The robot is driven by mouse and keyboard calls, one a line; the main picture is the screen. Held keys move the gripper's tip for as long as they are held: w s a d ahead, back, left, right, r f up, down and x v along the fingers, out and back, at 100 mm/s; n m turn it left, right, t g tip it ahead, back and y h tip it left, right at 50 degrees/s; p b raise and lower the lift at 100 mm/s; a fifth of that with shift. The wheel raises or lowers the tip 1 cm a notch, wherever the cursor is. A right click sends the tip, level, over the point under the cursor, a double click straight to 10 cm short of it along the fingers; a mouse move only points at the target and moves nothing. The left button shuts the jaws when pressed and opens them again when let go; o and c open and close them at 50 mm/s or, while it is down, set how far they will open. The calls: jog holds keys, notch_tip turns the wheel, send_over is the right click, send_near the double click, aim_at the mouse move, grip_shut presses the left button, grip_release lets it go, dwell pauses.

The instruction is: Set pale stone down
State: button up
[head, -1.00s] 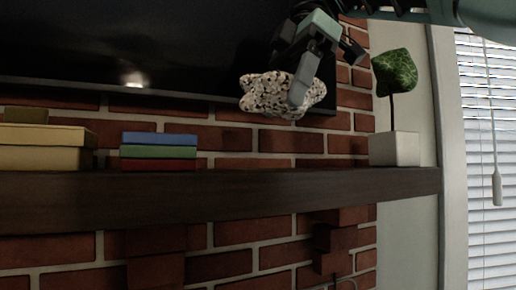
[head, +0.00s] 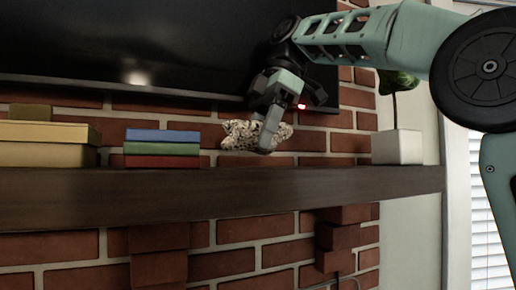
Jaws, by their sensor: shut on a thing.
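The pale stone (head: 240,134) is whitish with dark speckles and a lumpy outline. In the head view it is just above the dark wooden mantel shelf (head: 320,188), between the stacked books and the white pot. My gripper (head: 268,132) reaches down from above and is shut on the stone, with a grey finger across its right part. The stone's underside is close to the shelf top; I cannot tell whether it touches.
Blue, green and red books (head: 162,149) lie stacked left of the stone. Yellow boxes (head: 45,145) sit farther left. A white pot (head: 397,147) with a plant stands at the shelf's right end. A dark screen (head: 130,50) hangs behind. The shelf between stone and pot is bare.

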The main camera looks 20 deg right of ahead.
jog(key=shift+f, duration=0.6)
jog(key=shift+w+f+p, duration=0.15)
jog(key=shift+f+p, duration=0.1)
jog(key=shift+p, duration=0.05)
jog(key=shift+f, duration=0.1)
jog(key=shift+f, duration=0.1)
jog(key=o, duration=1.3)
jog(key=shift+o, duration=0.2)
jog(key=p+v, duration=0.2)
jog(key=v, duration=0.5)
jog(key=shift+d+r, duration=0.15)
jog(key=shift+r, duration=0.2)
